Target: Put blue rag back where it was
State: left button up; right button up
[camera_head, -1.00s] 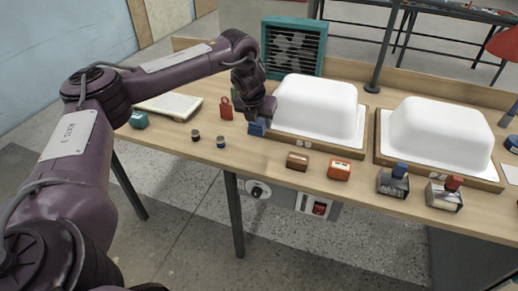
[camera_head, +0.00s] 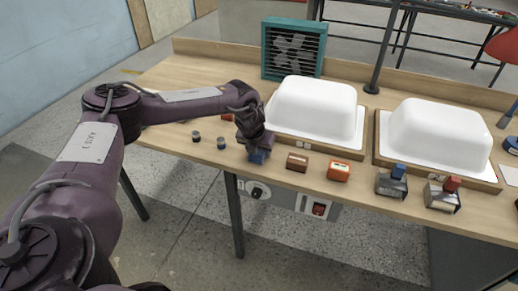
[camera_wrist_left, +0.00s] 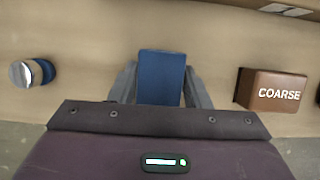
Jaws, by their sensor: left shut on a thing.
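The blue rag (camera_head: 258,156) is a small blue block-like pad near the front edge of the workbench. My left gripper (camera_head: 257,148) is shut on it from above. In the left wrist view the blue rag (camera_wrist_left: 161,77) sits between the two grey fingers of my left gripper (camera_wrist_left: 161,88). Whether it touches the bench top cannot be told. My right gripper is not in view.
A brown block marked COARSE (camera_head: 297,161) and an orange block (camera_head: 339,170) stand to the right. Two small round jars (camera_head: 221,143) stand to the left. Two white tub shells (camera_head: 316,108) (camera_head: 437,133) sit on wooden bases behind. A fan (camera_head: 294,49) stands at the back.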

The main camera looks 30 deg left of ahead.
pick_arm(q)
jog(key=shift+f, duration=0.1)
jog(key=o, duration=1)
jog(key=shift+o, duration=0.2)
jog(key=v, duration=1.2)
